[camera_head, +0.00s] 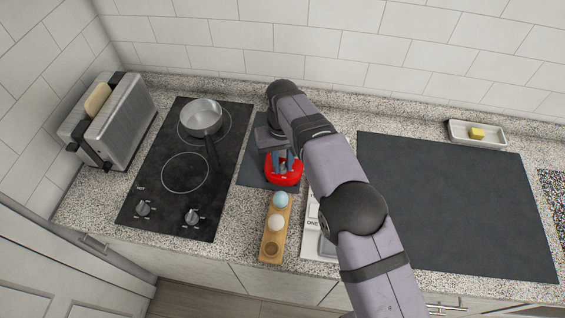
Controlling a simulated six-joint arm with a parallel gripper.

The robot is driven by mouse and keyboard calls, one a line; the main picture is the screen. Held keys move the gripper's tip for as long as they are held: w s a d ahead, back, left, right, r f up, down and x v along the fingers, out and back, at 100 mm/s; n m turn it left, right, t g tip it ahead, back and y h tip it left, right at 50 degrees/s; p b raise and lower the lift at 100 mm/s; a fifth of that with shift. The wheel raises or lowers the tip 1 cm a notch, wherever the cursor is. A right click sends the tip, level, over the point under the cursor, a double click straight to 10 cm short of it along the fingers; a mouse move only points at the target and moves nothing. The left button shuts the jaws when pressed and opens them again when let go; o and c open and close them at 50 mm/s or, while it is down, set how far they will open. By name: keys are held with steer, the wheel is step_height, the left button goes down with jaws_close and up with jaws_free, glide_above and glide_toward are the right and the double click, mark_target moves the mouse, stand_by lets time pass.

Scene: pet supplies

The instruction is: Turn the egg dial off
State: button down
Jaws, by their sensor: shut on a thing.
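The fingers and wrist hide the gripped part and the device's far side. Small marks show on its front, too small to read.
A cooktop (150,200) with two knobs and a pan (201,118) lies left, a toaster (112,120) beyond. A wooden holder (273,238) with two eggs stands in front. Right of my arm are a dark board (460,200) and a butter dish (495,139).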

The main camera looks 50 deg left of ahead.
mark_target(283, 164)
steer(key=shift+a+r+n, duration=0.1)
steer(key=shift+r+n, duration=0.05)
steer(key=shift+n, duration=2.15)
steer(key=c, duration=1.6)
jaws_free()
steer(key=shift+o, duration=0.2)
steer(key=shift+r+b, duration=0.95)
steer(key=shift+r, duration=2.7)
steer(key=shift+w, duration=0.1)
